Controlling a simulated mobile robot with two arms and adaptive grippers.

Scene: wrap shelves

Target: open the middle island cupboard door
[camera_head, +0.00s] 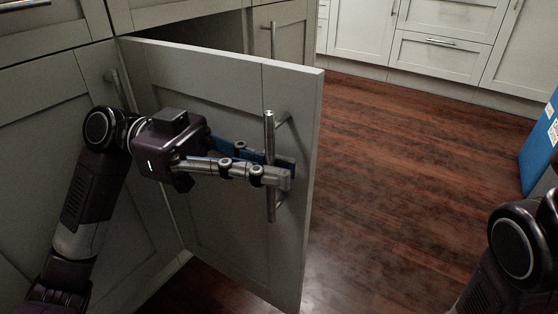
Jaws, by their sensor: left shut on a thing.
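The middle cupboard door (225,85) is a pale grey panel. It stands well open, swung out from the island on its left edge, and a dark opening shows behind its top edge. Its vertical metal bar handle (270,130) is near the door's free right edge. My left gripper (280,174) is shut on the handle, with a finger on each side of the bar. My right arm shows only in part at the lower right, and its gripper is out of the picture.
A neighbouring island door (50,150) on the left is closed. Beyond the opening is another closed front with a bar handle (273,38). Cabinets with drawers (440,60) line the back. The dark wooden floor (420,170) is clear. A blue object (540,150) stands at the right edge.

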